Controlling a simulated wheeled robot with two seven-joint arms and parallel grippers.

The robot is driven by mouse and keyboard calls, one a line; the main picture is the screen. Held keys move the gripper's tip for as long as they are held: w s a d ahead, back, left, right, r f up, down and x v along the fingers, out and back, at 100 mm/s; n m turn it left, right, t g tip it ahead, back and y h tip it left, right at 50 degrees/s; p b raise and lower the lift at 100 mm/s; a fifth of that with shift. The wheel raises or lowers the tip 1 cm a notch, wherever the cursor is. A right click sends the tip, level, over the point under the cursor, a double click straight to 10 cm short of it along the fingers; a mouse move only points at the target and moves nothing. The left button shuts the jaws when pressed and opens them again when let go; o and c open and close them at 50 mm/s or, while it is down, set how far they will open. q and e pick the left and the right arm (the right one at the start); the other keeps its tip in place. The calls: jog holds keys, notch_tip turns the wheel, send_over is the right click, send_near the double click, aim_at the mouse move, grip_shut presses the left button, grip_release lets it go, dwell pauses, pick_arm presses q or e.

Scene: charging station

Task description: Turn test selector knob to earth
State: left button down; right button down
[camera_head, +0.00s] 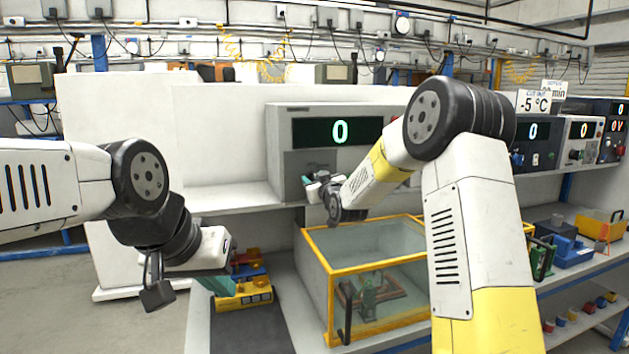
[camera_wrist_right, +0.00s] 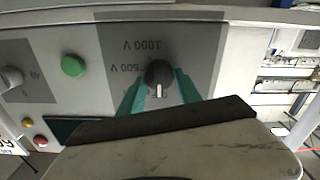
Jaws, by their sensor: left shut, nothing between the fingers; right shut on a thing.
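The grey tester (camera_head: 284,160) with a green "0" display stands on the bench shelf. Its black selector knob (camera_wrist_right: 159,72) has a white pointer mark that points down in the right wrist view. Upside-down "1000 V" and "500 V" labels lie above and left of the knob there; no earth label is readable. My right gripper (camera_wrist_right: 160,92) is shut on the knob, one green finger on each side. In the head view, my right gripper (camera_head: 312,188) is at the tester's lower front. My left gripper (camera_head: 220,286) is shut and empty at lower left, apart from the tester.
A yellow-framed glass box (camera_head: 335,268) stands below the tester. Yellow and red items (camera_head: 245,297) sit near my left gripper. A green button (camera_wrist_right: 73,66) and a grey knob (camera_wrist_right: 11,79) share the panel. More instruments (camera_head: 534,142) stand to the right.

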jog(key=shift+m, duration=0.3)
jog(key=m, duration=0.9)
jog(key=shift+d+f, duration=0.1)
jog(key=shift+d, duration=0.1)
dwell(0.4)
jog(key=c, duration=0.8)
grip_release()
jog(key=v, duration=0.7)
jog(key=shift+s+d, duration=0.1)
jog(key=shift+s, duration=0.25)
